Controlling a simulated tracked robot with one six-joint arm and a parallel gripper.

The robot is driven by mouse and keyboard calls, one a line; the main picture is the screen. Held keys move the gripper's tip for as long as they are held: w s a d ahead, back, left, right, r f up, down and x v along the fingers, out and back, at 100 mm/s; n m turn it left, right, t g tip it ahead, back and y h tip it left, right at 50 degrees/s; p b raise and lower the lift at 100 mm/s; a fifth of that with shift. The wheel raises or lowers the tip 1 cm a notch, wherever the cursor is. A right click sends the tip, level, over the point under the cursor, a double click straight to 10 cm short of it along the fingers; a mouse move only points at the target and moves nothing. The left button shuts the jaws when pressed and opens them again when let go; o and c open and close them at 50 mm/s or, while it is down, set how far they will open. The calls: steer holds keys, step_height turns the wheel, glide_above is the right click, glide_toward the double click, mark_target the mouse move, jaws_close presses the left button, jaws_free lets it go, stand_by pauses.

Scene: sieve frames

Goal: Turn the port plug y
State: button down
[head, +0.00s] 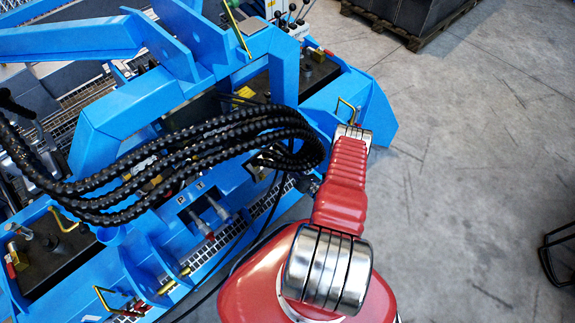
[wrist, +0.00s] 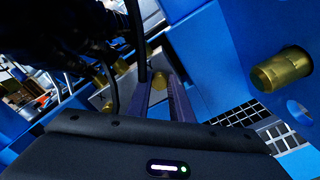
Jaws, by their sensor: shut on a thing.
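My gripper (wrist: 165,86) shows in the wrist view, its two narrow fingers reaching up from the dark gripper body. They are shut on a brass plug (wrist: 159,79) at their tips, partly hidden by the fingers and a black hose. In the head view my red arm reaches up beside the blue frame, and the gripper and plug cannot be made out.
A larger brass pin (wrist: 281,70) sticks out of the blue wall at right. Black ribbed hoses (head: 170,160) cross the blue frame (head: 100,130) and hang close to my gripper.

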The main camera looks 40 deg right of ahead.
steer(key=m, duration=1)
steer(key=shift+d+f, duration=0.3)
steer(key=shift+m, duration=0.3)
steer(key=c, duration=1.6)
jaws_free()
steer(key=shift+a, duration=0.15)
steer(key=s, duration=1.4)
steer(key=shift+d, duration=0.2)
